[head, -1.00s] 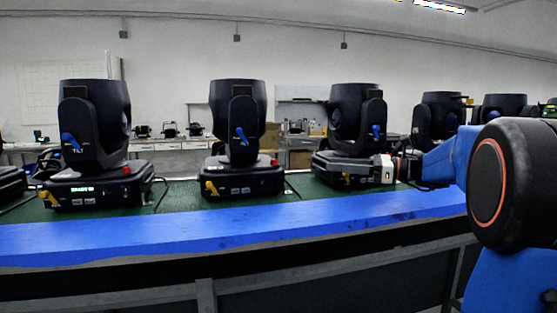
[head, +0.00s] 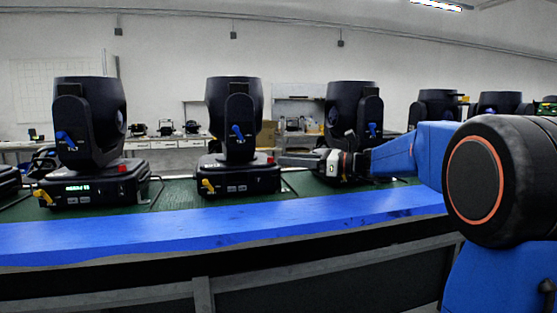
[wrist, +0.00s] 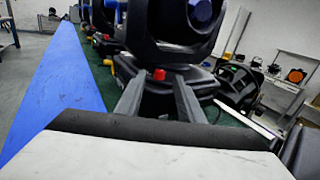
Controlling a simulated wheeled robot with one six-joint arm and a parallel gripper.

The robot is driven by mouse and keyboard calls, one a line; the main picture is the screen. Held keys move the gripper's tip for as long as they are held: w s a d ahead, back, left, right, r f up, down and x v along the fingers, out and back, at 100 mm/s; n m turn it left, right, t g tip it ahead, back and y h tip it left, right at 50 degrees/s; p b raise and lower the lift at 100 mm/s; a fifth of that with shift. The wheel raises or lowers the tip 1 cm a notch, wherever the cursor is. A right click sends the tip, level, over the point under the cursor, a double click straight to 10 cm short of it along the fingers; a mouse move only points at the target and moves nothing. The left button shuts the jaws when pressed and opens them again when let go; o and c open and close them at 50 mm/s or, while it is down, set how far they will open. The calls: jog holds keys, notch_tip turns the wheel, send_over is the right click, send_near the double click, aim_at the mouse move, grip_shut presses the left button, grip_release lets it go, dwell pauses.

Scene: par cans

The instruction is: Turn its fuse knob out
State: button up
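A black moving-head light (head: 235,112) stands at the middle of the head view, with a red knob (head: 271,160) on the right end of its base. I take this red knob as the fuse knob. My gripper (head: 284,161) reaches in from the right, with its fingertips close to that knob. In the wrist view the red knob (wrist: 158,74) shows just beyond and between the two grey fingertips of my gripper (wrist: 158,86). The fingers are apart with a gap between them. Whether they overlap the knob in depth, I cannot tell.
Another light (head: 89,125) with a lit display stands to the left, and a third light (head: 350,110) stands behind my wrist. A yellow lever (head: 207,186) sticks out from the middle base. The blue front strip (head: 150,229) of the green bench is clear.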

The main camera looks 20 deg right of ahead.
aim_at(271, 160)
jog(key=shift+x, duration=2.05)
grip_shut()
